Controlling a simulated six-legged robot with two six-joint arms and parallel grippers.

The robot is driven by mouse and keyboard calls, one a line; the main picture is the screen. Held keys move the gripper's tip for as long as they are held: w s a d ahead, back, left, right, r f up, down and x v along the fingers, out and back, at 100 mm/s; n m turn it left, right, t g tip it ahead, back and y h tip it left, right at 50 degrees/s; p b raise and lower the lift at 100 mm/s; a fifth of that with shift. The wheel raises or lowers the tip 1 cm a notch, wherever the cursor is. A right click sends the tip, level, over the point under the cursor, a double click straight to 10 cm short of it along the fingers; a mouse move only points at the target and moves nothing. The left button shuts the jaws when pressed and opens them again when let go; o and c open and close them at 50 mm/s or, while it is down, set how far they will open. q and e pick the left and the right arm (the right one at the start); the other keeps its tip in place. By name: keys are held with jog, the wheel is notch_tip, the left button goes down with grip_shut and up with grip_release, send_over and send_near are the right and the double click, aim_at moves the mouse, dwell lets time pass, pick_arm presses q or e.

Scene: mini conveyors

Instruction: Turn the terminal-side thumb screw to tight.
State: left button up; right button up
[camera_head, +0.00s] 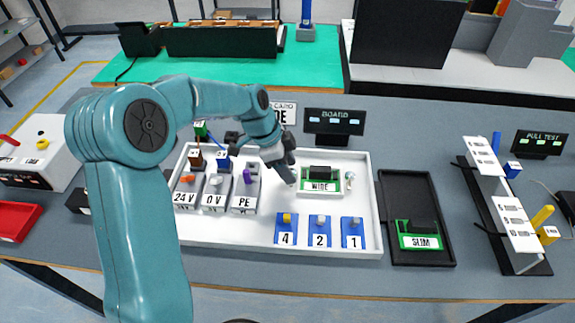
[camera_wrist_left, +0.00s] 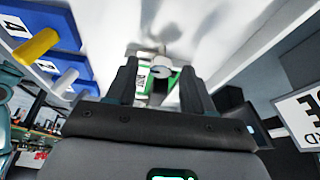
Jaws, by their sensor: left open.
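The green board labelled WIDE (camera_head: 320,187) sits in the white tray (camera_head: 345,243), right of the terminals labelled 24 V, 0 V and PE (camera_head: 243,202). A pale thumb screw (camera_head: 350,177) shows at the board's right end. My left gripper (camera_head: 290,177) is at the board's left end, the terminal side, and hides the screw area there in the head view. In the left wrist view my left gripper (camera_wrist_left: 158,85) is open. A pale grey screw head (camera_wrist_left: 160,68) shows between and beyond its fingers, with the green board (camera_wrist_left: 143,85) behind. Contact cannot be told. My right gripper is not in view.
Blue blocks labelled 4, 2 and 1 (camera_head: 319,239) stand at the tray's front. A black tray (camera_head: 398,193) with a SLIM board (camera_head: 418,241) lies to the right. The BOARD display (camera_head: 334,122) stands behind the white tray.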

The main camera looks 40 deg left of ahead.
pick_arm(q)
grip_shut()
